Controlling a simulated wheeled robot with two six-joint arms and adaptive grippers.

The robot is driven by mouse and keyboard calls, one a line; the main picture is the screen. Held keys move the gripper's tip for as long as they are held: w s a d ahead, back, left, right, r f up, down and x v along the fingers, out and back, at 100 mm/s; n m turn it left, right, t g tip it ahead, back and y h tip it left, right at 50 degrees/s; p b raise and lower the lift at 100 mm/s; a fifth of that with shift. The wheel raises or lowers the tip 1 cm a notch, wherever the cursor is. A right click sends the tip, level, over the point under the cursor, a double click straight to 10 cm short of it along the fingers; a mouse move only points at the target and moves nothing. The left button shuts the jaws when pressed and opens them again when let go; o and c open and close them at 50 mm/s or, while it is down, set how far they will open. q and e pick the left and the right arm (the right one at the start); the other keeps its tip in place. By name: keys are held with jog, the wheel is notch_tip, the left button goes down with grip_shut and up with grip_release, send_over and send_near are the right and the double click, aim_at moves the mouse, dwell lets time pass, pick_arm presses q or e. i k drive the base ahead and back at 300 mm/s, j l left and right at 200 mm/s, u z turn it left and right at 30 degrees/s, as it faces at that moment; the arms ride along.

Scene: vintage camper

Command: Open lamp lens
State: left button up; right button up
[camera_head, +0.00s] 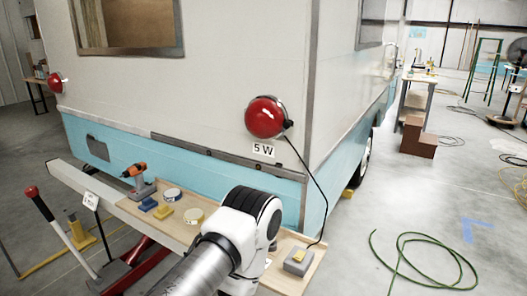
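A round red lamp lens (265,117) is on the camper's rear wall near its right corner. It looks seated flat on the wall, and a black cable runs from its lower right side down toward the bench. A "5 W" label (263,149) is just below it. A second red lamp (55,82) is on the wall at the far left. One of my arms reaches up from the bottom centre, ending below the right lamp and apart from it. Neither gripper shows; I cannot tell whether one is hidden behind the arm.
A red-handled jack (40,204) stands at left. A green hose (420,255) lies on the right floor.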

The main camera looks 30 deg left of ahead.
aim_at(265, 117)
jog(key=u, duration=1.1)
